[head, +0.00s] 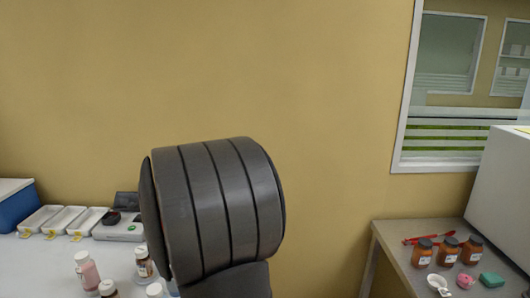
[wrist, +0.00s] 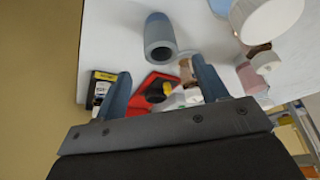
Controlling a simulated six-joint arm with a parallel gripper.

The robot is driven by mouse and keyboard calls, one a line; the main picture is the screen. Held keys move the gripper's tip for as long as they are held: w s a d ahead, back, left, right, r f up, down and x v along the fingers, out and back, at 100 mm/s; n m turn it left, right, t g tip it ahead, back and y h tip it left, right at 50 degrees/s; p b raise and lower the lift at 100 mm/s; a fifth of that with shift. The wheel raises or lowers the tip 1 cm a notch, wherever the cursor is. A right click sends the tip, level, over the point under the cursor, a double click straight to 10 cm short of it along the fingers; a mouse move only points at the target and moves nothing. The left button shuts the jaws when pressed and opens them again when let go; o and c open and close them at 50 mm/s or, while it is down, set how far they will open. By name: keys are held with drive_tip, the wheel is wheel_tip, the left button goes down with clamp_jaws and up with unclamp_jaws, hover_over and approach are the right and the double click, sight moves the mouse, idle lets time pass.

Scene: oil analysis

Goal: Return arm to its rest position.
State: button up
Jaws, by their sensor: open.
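My gripper (wrist: 160,68) shows in the wrist view with its two blue-grey fingers spread apart and nothing held between them. Beyond the fingers is a white bench top (wrist: 110,40). My gripper is not visible in the head view. There, a large dark grey ribbed part of my arm stands in the middle, in front of the yellow wall, and hides part of the left bench.
In the wrist view, a blue-grey cylinder (wrist: 159,38), a red-and-black item (wrist: 152,88) and white-capped bottles (wrist: 268,18) lie beyond the fingers. In the head view, white trays (head: 68,219) and bottles (head: 88,270) occupy the left bench; brown bottles (head: 447,251) stand on the right table.

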drive_tip(key=x, duration=0.9)
drive_tip(key=shift+w+a+r, duration=0.1)
drive_tip(key=shift+r, duration=0.05)
wheel_tip(320, 180, up, 4)
drive_tip(key=shift+f, duration=0.1)
drive_tip(key=d+r, duration=0.7)
drive_tip(key=d, duration=0.5)
drive_tip(key=w+a+n, duration=0.1)
drive_tip(key=w+a, duration=0.4)
drive_tip(key=a, duration=0.5)
drive_tip(key=w+a, duration=0.5)
drive_tip(key=a, duration=0.6)
drive_tip(key=a+f, duration=0.2)
drive_tip(key=a, duration=1.9)
drive_tip(key=shift+s+a+f+n+g, duration=0.2)
drive_tip(key=shift+s+n+g, duration=0.1)
drive_tip(key=shift+s, duration=0.15)
